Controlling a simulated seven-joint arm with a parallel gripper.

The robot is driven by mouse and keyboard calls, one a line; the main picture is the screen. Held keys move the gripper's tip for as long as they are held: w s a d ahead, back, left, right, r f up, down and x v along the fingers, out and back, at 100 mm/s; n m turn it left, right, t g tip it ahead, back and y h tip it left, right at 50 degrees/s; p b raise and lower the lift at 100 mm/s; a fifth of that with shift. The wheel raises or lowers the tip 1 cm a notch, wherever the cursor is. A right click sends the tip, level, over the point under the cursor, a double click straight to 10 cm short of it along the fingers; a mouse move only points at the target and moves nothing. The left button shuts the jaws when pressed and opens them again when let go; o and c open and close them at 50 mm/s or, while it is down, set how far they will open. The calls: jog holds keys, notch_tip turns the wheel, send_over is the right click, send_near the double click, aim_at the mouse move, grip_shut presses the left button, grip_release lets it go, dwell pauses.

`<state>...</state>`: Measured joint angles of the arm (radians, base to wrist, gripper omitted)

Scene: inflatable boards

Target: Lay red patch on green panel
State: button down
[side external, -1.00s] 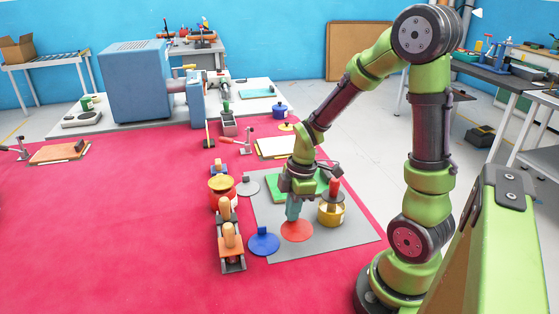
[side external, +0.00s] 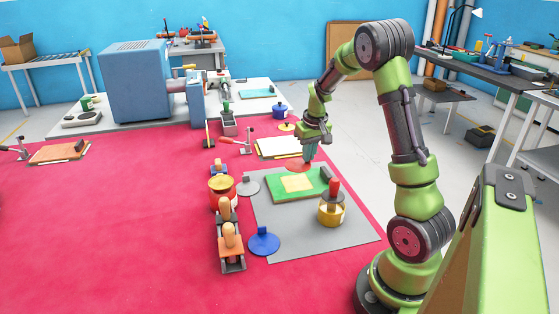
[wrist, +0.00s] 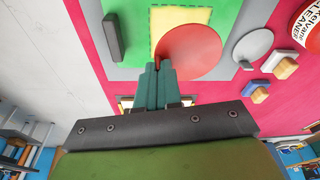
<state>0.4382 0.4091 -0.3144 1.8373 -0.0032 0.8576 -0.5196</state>
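The round red patch (side external: 294,164) hangs in my gripper (side external: 309,158), above the far edge of the green panel (side external: 285,192). The panel lies on a grey mat and bears a pale yellow square (side external: 297,183) near its middle. In the wrist view, my gripper (wrist: 158,72) is shut on the patch's small upright tab, and the red disc (wrist: 192,52) spreads to the right of the fingers. There it covers part of the dashed-outlined yellow square (wrist: 170,17). The patch appears clear of the panel; the exact gap cannot be told.
A dark block (side external: 325,173) sits on the panel's right end. A yellow tin with a red handle (side external: 331,212), a blue patch (side external: 264,242) and a grey disc (side external: 248,187) lie around the panel. Wooden-handled tools (side external: 229,242) and a red-yellow can (side external: 222,194) stand left of the mat.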

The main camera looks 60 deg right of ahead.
jog(key=shift+w+d+r+m, duration=0.2)
jog(key=shift+d+r+m, duration=0.1)
jog(key=shift+m, duration=0.6)
jog(key=shift+f+m, duration=0.1)
jog(key=shift+m, duration=0.2)
jog(key=shift+a+f, duration=0.1)
jog(key=shift+f, duration=3.2)
jog(key=shift+f, duration=0.55)
jog(key=c, duration=0.8)
grip_release()
jog(key=shift+o, duration=0.2)
jog(key=shift+r, duration=0.1)
